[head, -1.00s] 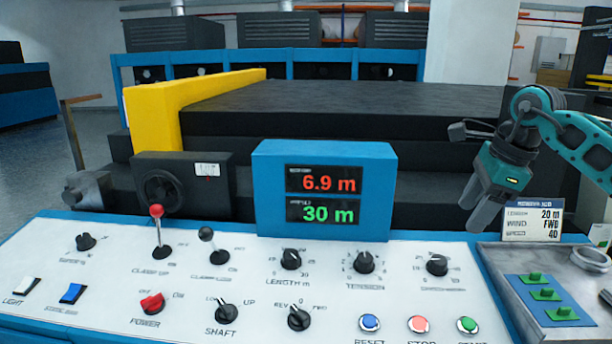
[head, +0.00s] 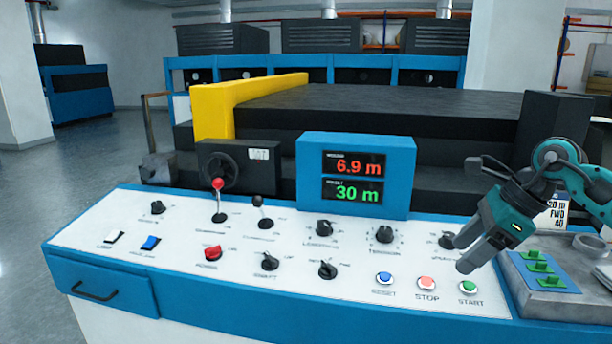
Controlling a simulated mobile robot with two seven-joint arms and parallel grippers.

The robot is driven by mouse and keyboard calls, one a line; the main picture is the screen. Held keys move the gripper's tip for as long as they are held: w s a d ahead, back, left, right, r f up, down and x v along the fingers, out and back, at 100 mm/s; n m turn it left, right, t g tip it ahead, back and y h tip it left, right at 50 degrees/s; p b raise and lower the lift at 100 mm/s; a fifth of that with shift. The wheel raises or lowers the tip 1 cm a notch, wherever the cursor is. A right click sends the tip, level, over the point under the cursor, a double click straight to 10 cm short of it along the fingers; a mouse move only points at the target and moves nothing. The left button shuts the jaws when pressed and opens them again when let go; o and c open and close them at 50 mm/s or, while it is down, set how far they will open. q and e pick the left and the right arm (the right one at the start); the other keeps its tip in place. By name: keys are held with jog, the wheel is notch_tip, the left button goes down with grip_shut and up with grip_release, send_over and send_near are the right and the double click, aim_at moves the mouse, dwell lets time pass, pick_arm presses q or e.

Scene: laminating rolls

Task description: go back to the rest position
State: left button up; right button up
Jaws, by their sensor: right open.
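My right gripper (head: 466,250) hangs open and empty above the right part of the white control panel (head: 190,262), tilted down to the left. Its fingers partly hide the rightmost knob (head: 447,240). The green start button (head: 468,287) shows just below the fingertips; I cannot tell any contact from this view. My left gripper is out of view. The blue display box (head: 308,180) reads 6.9 m in red and 30 m in green.
A grey tray (head: 545,300) with green pieces on a blue plate lies at the right, below my right arm. A card behind that arm is partly covered. The red-topped lever (head: 218,185) stands upright at the panel's left. Open floor (head: 40,220) lies at far left.

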jog(key=s+a+f+m+t+y, duration=0.25)
jog(key=a+m+y, duration=0.45)
jog(key=a, duration=0.4)
jog(key=s+a+f+m+t+y, duration=0.2)
jog(key=s+a+f+m+y, duration=0.15)
jog(key=a+m+y, duration=0.5)
jog(key=s+d+f+m+t+h, duration=0.25)
jog(key=f+m+t+h, duration=0.35)
jog(key=m, duration=0.5)
jog(key=s+d+f+m+t+h, duration=0.2)
jog(key=d+f+m+t+h, duration=0.1)
jog(key=f+m+h, duration=0.75)
jog(key=s+d+f+m+g+h, duration=0.2)
jog(key=s+f+m+g, duration=0.3)
jog(key=s+f+m, duration=0.5)
jog(key=shift+s+d, duration=0.65)
jog(key=shift+s, duration=0.4)
jog(key=shift+r, duration=0.1)
